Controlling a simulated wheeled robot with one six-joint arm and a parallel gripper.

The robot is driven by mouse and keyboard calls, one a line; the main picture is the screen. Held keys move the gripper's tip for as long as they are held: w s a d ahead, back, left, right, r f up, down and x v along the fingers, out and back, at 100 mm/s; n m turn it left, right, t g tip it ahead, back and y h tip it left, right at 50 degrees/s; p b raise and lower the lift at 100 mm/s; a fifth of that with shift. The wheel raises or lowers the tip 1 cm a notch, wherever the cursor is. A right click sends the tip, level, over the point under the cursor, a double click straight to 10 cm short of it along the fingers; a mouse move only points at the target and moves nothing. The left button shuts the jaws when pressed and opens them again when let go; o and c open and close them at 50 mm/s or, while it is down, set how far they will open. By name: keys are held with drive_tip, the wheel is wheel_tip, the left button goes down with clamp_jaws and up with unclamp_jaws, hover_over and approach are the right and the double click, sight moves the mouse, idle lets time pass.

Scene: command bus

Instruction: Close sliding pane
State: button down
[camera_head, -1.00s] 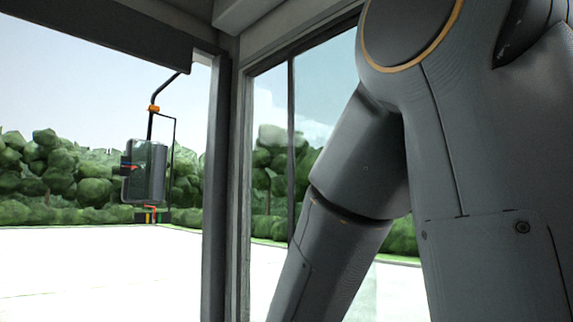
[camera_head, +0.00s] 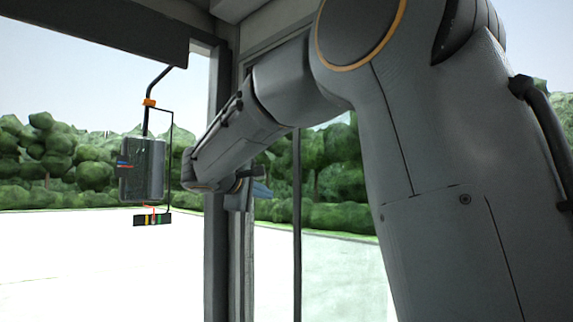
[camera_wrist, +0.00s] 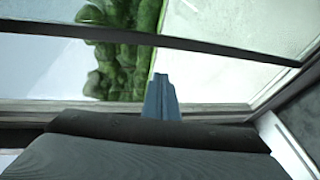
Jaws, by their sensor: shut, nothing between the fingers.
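The sliding pane (camera_head: 345,260) is a side window with a thin dark upright edge bar (camera_head: 297,225), right of the thick corner post. In the wrist view a dark bar (camera_wrist: 190,43), apparently the pane's edge, runs slanted across the upper part. My gripper (camera_head: 262,190) is by the window frame, between the corner post and the edge bar. In the wrist view my gripper (camera_wrist: 161,78) shows blue-grey fingers, shut and empty, with a visible space between their tips and the bar. I cannot tell how far open the pane is.
The dark corner post (camera_head: 218,255) stands left of my gripper. An outside mirror (camera_head: 142,170) hangs from a bent arm beyond the front opening. A pale window rail (camera_wrist: 215,107) passes close behind my fingers. Hedges and pale ground lie outside.

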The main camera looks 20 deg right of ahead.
wheel_tip(320, 180, up, 10)
drive_tip(key=w+a+t+h, duration=0.1)
drive_tip(key=t+h, duration=0.1)
drive_tip(key=p+x, duration=0.5)
drive_tip(key=x, duration=0.5)
drive_tip(key=shift+f+p, duration=0.2)
drive_tip(key=shift+p, duration=0.1)
drive_tip(key=shift+s+d+p, duration=0.15)
drive_tip(key=shift+s+p, duration=0.15)
drive_tip(key=shift+s, duration=0.3)
drive_tip(key=shift+s+d+p, duration=0.15)
drive_tip(key=shift+s+p, duration=0.1)
drive_tip(key=shift+s, duration=0.3)
drive_tip(key=shift+s+d+f+p, duration=0.1)
drive_tip(key=shift+s+d+p, duration=0.35)
drive_tip(key=shift+s, duration=0.3)
drive_tip(key=shift+a, duration=0.15)
